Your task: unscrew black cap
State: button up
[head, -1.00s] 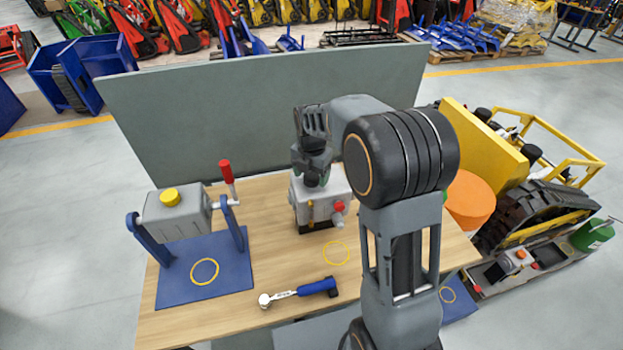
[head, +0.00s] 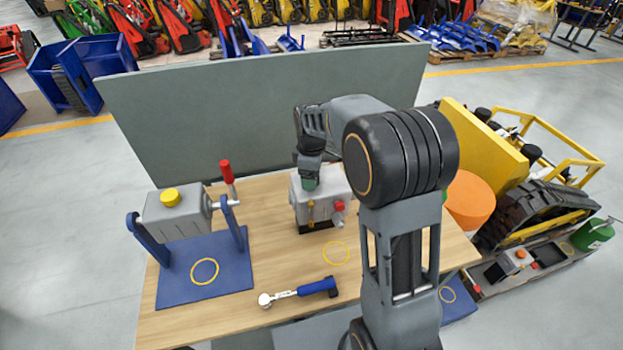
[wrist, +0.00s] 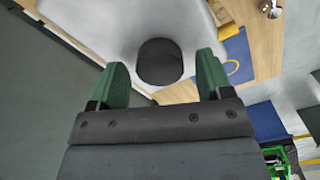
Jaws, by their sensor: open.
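The black cap (wrist: 160,62) sits on top of the light grey housing, seen from above in the wrist view. My gripper (wrist: 162,68) is open, with one green finger on each side of the cap and a gap on both sides. In the head view my gripper (head: 310,183) is above the grey housing (head: 325,208), which stands on the wooden table; the cap itself is hidden there by the gripper.
A blue stand (head: 183,290) at the left holds a grey box with a yellow cap (head: 170,196) and a red-handled crank (head: 226,173). A blue-handled wrench (head: 300,291) lies at the table front. A grey panel (head: 260,110) stands behind the table. An orange cylinder (head: 469,199) is at right.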

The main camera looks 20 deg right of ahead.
jog(key=m, duration=1)
jog(key=shift+m, duration=0.3)
jog(key=c, duration=0.7)
jog(key=n, duration=0.4)
jog(key=shift+n, duration=0.3)
jog(key=shift+c, duration=0.2)
jog(key=n, duration=0.3)
jog(key=shift+n, duration=1.1)
